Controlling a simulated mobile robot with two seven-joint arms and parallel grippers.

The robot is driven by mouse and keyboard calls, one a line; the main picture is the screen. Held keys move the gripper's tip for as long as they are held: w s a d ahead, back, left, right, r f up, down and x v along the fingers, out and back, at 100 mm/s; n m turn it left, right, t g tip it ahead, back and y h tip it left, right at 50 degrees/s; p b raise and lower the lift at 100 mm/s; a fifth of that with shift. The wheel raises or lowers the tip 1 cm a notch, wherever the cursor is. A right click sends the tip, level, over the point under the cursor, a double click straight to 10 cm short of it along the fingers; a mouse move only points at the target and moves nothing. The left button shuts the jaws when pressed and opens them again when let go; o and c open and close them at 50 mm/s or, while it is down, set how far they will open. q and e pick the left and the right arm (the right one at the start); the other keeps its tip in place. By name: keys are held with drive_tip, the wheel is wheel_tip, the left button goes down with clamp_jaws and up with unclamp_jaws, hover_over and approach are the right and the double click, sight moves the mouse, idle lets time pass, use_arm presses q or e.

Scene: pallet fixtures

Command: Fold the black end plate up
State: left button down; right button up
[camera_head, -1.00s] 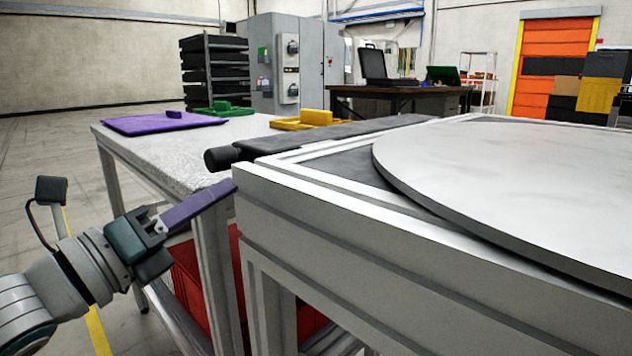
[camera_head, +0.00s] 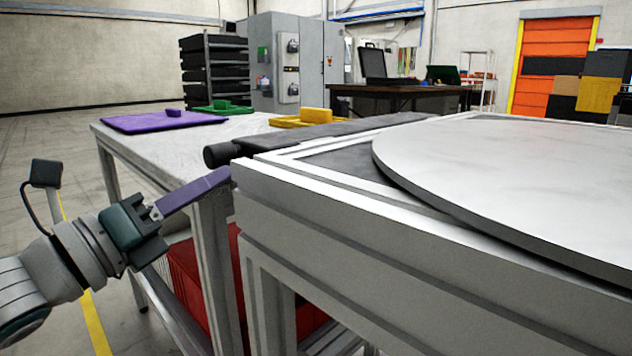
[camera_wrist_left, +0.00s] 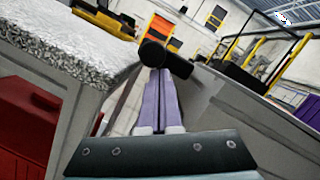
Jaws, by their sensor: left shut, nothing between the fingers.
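The black end plate (camera_head: 335,132) shows in the head view as a long, low dark strip along the far-left side of the grey fixture. It lies about flat, with a round black end (camera_head: 217,156) sticking out at the near left. My left gripper (camera_head: 222,176) has long purple fingers, shut and empty, just below that round end and beside the fixture's corner. In the left wrist view the purple fingers (camera_wrist_left: 160,90) point at the round black end (camera_wrist_left: 153,53). I cannot tell whether they touch it. My right gripper is not in view.
A large round grey disc (camera_head: 520,180) lies on the fixture (camera_head: 330,235). Behind the plate stands a speckled table (camera_head: 190,142) with purple (camera_head: 160,121), green (camera_head: 222,108) and yellow (camera_head: 310,118) pieces. Red bins (camera_head: 190,275) sit below. Open floor lies to the left.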

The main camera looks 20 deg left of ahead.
sight(203, 153)
use_arm(q)
drive_tip(key=shift+a+r+m+b, duration=0.15)
drive_tip(key=shift+r+m+b, duration=0.2)
drive_tip(key=shift+m, duration=0.45)
drive_tip(key=m+h+b, duration=0.1)
drive_tip(key=m, duration=0.1)
drive_tip(key=r+m+h+b, duration=0.1)
drive_tip(key=m, duration=0.1)
drive_tip(key=shift+w+a, duration=0.1)
drive_tip(key=shift+a, duration=0.05)
drive_tip(key=m+b, duration=0.1)
drive_tip(key=m, duration=0.1)
drive_tip(key=r+m+h+b, duration=0.1)
drive_tip(key=m, duration=0.1)
drive_tip(key=r+m+g+h+b, duration=0.1)
drive_tip(key=m, duration=0.1)
drive_tip(key=shift+b, duration=0.4)
drive_tip(key=shift+s+d+r+m+g+h+b, duration=0.15)
drive_tip(key=shift+d+r+m+g+h+b, duration=0.25)
drive_tip(key=shift+m+b, duration=0.9)
drive_tip(key=shift+s+d+r+m+g+h+b, duration=0.1)
drive_tip(key=shift+d+r+m+g+h+b, duration=0.35)
drive_tip(key=shift+m, duration=1.45)
drive_tip(key=shift+s+d+r+m+g+h+b, duration=0.15)
drive_tip(key=shift+r+m+g+b, duration=0.25)
drive_tip(key=shift+m+b, duration=1.05)
drive_tip(key=shift+r+m, duration=0.15)
drive_tip(key=shift+m, duration=0.2)
